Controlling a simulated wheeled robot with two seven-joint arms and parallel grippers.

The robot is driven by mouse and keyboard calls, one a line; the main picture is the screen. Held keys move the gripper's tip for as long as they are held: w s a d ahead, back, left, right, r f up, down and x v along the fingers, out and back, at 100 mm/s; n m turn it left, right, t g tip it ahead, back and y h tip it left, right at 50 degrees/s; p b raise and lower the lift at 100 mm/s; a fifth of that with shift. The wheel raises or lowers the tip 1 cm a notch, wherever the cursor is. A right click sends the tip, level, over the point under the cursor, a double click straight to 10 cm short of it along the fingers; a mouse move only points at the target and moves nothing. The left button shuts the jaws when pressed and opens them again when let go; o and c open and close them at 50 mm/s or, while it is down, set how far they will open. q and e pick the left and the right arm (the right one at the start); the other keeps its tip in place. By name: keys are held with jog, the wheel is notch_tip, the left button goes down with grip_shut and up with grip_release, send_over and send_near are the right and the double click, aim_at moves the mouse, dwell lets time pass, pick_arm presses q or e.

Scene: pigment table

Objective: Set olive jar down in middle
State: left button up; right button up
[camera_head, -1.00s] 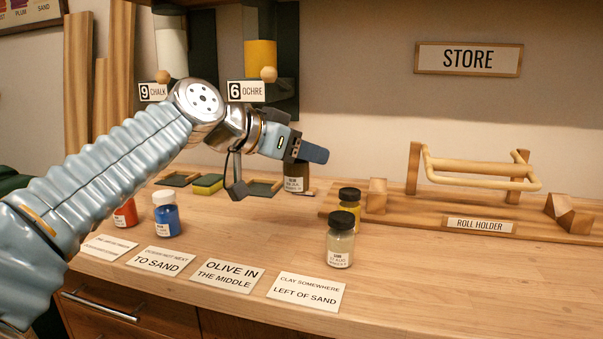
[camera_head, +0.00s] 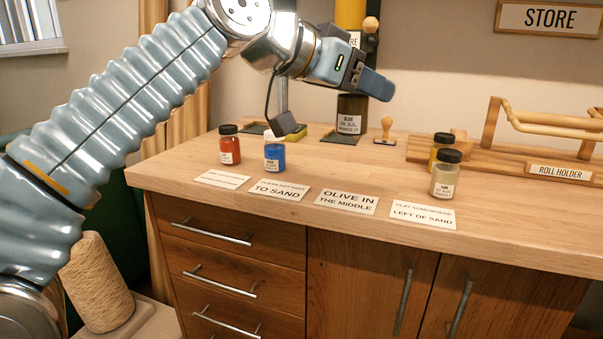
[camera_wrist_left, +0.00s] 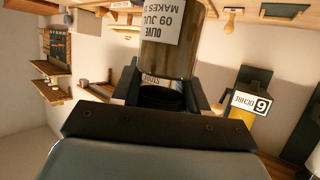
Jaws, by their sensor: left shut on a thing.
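My left gripper (camera_head: 366,84) is shut on the olive jar (camera_head: 352,113), a dark olive glass jar with a white label. The jar hangs upright below the fingers, near the back of the worktop; I cannot tell how far it is above the surface. In the left wrist view the olive jar (camera_wrist_left: 172,50) sits between the fingers (camera_wrist_left: 168,92), its dark cap at the grip. The "OLIVE IN THE MIDDLE" card (camera_head: 346,198) lies near the worktop's front edge, with bare wood behind it. My right gripper is not in view.
A red jar (camera_head: 229,149) and a blue jar (camera_head: 274,155) stand left of the bare stretch. A sand-coloured jar (camera_head: 445,178) and a yellow jar (camera_head: 440,145) stand right. A wooden stamp (camera_head: 387,128) and the roll holder (camera_head: 558,150) are further back.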

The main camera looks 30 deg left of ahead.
pick_arm(q)
jog(key=w+a+f, duration=0.3)
jog(key=f, duration=0.1)
jog(key=w+a+f+b, duration=0.1)
jog(key=w+a+f, duration=0.2)
jog(key=f, duration=0.1)
jog(key=w+a+f+b, duration=0.1)
jog(key=w+a+f, duration=0.2)
jog(key=f, duration=0.1)
jog(key=shift+w+a, duration=0.15)
jog(key=shift+w, duration=0.15)
jog(key=shift+f, duration=0.35)
jog(key=shift+f, duration=0.15)
jog(key=o, duration=1.1)
jog(key=shift+o, duration=0.2)
